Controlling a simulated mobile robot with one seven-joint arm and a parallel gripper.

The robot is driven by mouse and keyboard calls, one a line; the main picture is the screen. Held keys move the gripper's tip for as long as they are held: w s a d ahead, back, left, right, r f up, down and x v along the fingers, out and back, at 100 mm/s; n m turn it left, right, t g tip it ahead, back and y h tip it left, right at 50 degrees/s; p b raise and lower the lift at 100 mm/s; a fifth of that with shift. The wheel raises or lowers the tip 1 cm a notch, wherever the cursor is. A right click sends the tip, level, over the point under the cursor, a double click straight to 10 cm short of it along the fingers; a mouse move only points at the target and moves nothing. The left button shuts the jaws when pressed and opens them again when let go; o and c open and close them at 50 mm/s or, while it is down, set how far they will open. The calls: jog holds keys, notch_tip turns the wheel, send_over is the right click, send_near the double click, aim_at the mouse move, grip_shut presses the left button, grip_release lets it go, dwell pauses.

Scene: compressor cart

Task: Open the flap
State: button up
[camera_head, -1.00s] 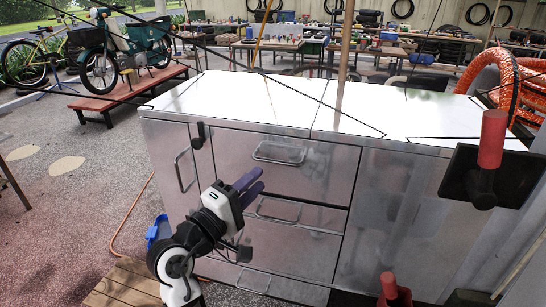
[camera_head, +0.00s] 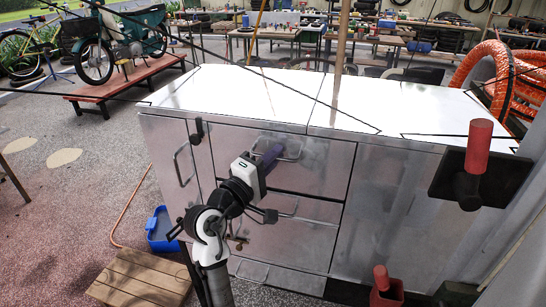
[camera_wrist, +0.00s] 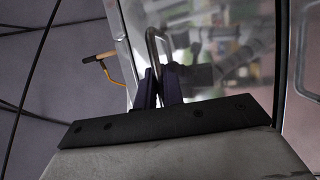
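The metal cabinet's upper middle front panel (camera_head: 320,165) lies flush with the front and looks closed; I take it to be the flap. Its bar handle (camera_head: 292,152) also shows in the wrist view (camera_wrist: 152,40). My gripper (camera_head: 270,152) is at the left part of this handle. In the wrist view its purple fingers (camera_wrist: 159,85) stand on either side of the bar, close to it. Whether they press on it I cannot tell.
Below is a drawer with its own handle (camera_head: 283,209). A narrow door with a handle (camera_head: 183,167) and a black latch (camera_head: 197,131) are to the left. A red-handled lever (camera_head: 478,145) stands at right. A blue bin (camera_head: 160,232) and wooden pallet (camera_head: 140,278) lie on the floor.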

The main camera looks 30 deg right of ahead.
grip_shut()
jog(key=shift+f, duration=0.1)
